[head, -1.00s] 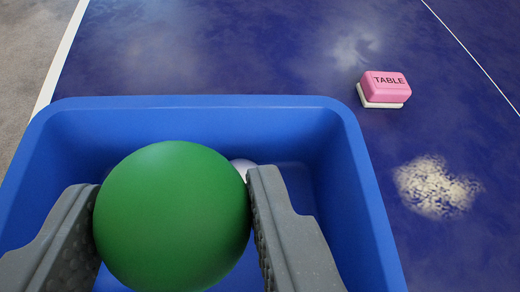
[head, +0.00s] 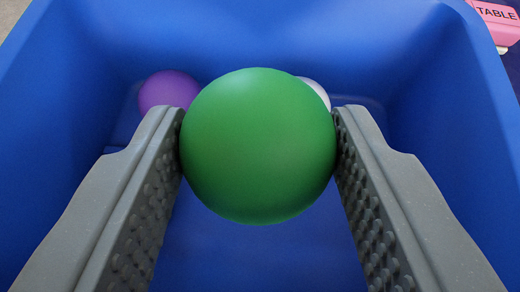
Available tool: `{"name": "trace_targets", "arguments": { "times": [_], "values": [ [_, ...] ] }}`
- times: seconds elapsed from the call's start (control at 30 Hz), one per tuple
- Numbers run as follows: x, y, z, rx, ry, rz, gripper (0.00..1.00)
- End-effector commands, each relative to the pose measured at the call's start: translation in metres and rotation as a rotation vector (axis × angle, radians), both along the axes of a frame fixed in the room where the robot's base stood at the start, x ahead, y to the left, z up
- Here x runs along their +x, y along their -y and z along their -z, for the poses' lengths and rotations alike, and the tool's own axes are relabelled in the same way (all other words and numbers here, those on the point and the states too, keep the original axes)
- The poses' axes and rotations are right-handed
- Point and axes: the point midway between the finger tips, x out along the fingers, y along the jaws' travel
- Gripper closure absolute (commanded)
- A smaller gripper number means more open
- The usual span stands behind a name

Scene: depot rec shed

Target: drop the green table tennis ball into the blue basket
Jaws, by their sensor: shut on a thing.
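The green table tennis ball (head: 258,150) is held between the two grey, studded fingers of my gripper (head: 259,140). The gripper is shut on it, with one finger touching each side. The blue basket (head: 425,60) fills the view around and beneath the ball. The ball is over the basket's inside, within its walls in the picture. How far it is above the basket floor I cannot tell. The near wall of the basket is out of view.
A purple ball (head: 167,91) lies in the basket at the back left. A white ball (head: 318,91) lies behind the green ball, mostly hidden. A pink block marked TABLE (head: 495,20) is outside the basket at the upper right. Bare basket floor shows below the green ball.

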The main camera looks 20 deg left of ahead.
Motion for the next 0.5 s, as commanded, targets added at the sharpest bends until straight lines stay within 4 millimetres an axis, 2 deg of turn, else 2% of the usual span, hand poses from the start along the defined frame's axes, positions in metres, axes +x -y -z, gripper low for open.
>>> {"name": "trace_targets", "arguments": {
  "times": [0.27, 0.3, 0.37, 0.4, 0.5],
  "values": [
    [0.0001, 0.0005, 0.0005, 0.0, 0.001, 0.001, 0.78],
    [0.0001, 0.0006, 0.0006, 0.0, 0.0, 0.001, 0.51],
    [0.0002, 0.0007, 0.0005, 0.0, 0.001, 0.001, 0.34],
    [0.0001, 0.0007, 0.0006, 0.0, 0.0, 0.001, 0.31],
    [0.0001, 0.0008, 0.0006, 0.001, 0.001, 0.001, 0.31]
  ]
}}
